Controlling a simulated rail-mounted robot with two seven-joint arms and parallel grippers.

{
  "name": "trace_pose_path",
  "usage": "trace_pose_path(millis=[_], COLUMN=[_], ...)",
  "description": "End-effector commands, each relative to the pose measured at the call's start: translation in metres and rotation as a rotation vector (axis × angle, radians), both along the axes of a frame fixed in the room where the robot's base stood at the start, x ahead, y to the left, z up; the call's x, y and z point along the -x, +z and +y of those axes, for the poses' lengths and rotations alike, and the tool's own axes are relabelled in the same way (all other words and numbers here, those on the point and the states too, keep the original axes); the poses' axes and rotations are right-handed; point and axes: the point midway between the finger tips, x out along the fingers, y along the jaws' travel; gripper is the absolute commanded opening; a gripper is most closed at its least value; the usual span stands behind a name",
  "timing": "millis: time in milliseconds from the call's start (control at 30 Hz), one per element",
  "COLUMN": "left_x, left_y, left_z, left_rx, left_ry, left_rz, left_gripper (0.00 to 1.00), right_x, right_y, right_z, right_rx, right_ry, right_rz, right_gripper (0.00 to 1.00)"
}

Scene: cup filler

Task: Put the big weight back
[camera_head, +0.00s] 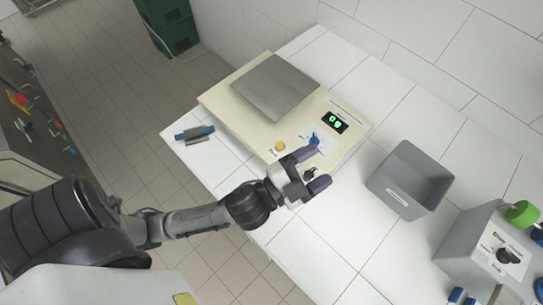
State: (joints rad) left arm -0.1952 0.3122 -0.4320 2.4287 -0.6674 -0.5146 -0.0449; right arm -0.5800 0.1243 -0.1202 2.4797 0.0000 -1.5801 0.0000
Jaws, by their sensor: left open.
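I cannot make out a big weight for certain in this view. The cream scale (233,109) stands on the white tiled table, with an empty metal plate (276,86) and a lit green display (335,122). My left gripper (312,169) is open at the front right edge of the scale, its two purple-tipped fingers apart. A small dark object (310,174) shows between the fingers; I cannot tell whether it is a separate thing or whether the gripper touches it. My right gripper is out of view.
A grey open bin (410,179) stands right of the scale. A small blue and grey item (195,133) lies at the table's left corner. Free tabletop lies in front of the bin.

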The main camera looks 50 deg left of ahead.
Motion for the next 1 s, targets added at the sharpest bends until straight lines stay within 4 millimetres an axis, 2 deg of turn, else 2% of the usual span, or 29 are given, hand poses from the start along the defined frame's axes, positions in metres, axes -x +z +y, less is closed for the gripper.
trace_pose_path(millis=[33,100,200,300,400,500,633,767,1000], left_x=[0.003,0.014,0.045,0.083,0.119,0.148,0.169,0.176,0.175], left_y=[-0.029,-0.071,-0.125,-0.167,-0.193,-0.208,-0.217,-0.219,-0.219], left_z=[0.018,0.040,0.061,0.072,0.077,0.077,0.077,0.077,0.077], left_rx=[0.073,0.165,0.270,0.346,0.396,0.428,0.446,0.452,0.451], left_ry=[0.079,0.179,0.298,0.384,0.441,0.474,0.497,0.503,0.502], left_rz=[0.162,0.393,0.698,0.964,1.172,1.320,1.428,1.462,1.461], left_gripper=[0.73,0.73,0.73,0.73,0.73,0.73,0.73,0.73,0.73], right_x=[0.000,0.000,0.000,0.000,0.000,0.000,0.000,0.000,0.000], right_y=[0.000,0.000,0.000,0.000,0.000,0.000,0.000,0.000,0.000], right_z=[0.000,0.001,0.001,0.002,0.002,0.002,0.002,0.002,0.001], right_rx=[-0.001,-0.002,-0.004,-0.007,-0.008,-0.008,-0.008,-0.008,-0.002], right_ry=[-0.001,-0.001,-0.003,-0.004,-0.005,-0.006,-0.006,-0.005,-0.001], right_rz=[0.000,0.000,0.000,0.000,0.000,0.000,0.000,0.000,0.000], right_gripper=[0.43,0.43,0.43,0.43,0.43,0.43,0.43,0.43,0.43])
